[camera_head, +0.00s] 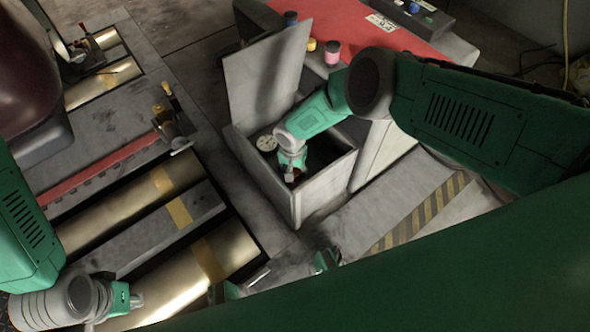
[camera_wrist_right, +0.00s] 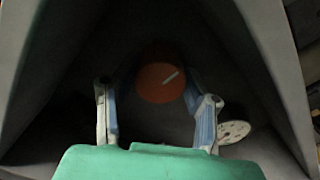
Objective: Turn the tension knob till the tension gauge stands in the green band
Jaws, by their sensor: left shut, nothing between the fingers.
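The tension knob is an orange-red disc with a white mark (camera_wrist_right: 160,83), deep inside an open grey box (camera_head: 318,192). My right gripper (camera_head: 291,172) reaches down into the box. In the right wrist view its two fingers (camera_wrist_right: 150,92) stand apart, with the knob seen between and beyond them; whether either touches it I cannot tell. The tension gauge (camera_head: 266,143) is a pale round dial at the box's left side, partly visible in the right wrist view (camera_wrist_right: 234,131). Its needle and green band are too small to read. My left gripper (camera_head: 132,300) is shut and empty at lower left.
The box's lid (camera_head: 266,72) stands open behind the gauge. Brass-coloured rollers (camera_head: 140,215) with tan bands lie at left. A red-topped bench (camera_head: 375,42) with small coloured jars is behind. The box walls closely surround my right gripper.

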